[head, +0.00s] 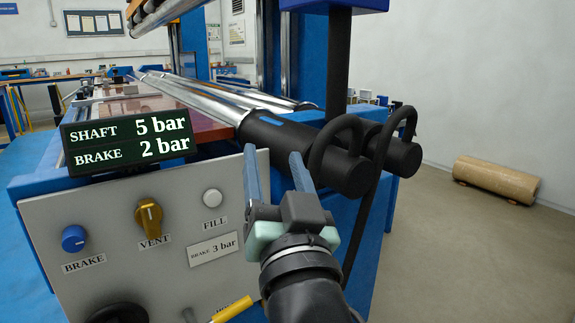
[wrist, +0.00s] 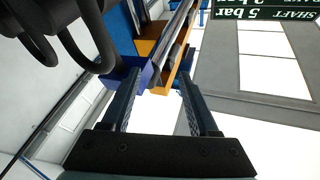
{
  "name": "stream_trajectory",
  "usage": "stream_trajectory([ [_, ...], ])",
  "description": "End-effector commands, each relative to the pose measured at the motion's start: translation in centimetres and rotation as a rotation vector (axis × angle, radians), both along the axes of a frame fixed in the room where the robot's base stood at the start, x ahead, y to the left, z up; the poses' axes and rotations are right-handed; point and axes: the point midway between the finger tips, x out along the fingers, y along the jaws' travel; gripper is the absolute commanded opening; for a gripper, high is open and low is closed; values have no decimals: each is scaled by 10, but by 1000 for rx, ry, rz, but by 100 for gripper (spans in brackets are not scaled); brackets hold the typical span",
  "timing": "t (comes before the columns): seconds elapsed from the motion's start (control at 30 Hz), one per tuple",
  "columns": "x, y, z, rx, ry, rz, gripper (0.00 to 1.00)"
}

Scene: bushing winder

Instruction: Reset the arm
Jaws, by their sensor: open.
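My gripper (head: 275,160) is open and empty in the head view, its two blue-grey fingers pointing up and away from me. It is in front of the grey control panel's right edge and the black shaft end (head: 290,145); whether it touches anything there cannot be told. In the wrist view the two fingers (wrist: 160,100) stand apart with nothing between them. The panel (head: 120,215) bears a blue brake knob (head: 74,238), a yellow vent knob (head: 149,215) and a white fill button (head: 212,198). The display (head: 128,141) reads shaft 5 bar, brake 2 bar.
Black hoses (head: 372,190) loop down from the shaft ends, close right of my gripper. A label (head: 213,248) on the panel reads brake 3 bar. A brown roll (head: 497,180) lies on the floor at the right. The floor between it and the machine is clear.

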Motion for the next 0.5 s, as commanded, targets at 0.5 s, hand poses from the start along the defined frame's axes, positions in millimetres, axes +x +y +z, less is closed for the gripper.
stream_trajectory([
  [0.5,-140,-15,252,-203,-498,-346,61],
])
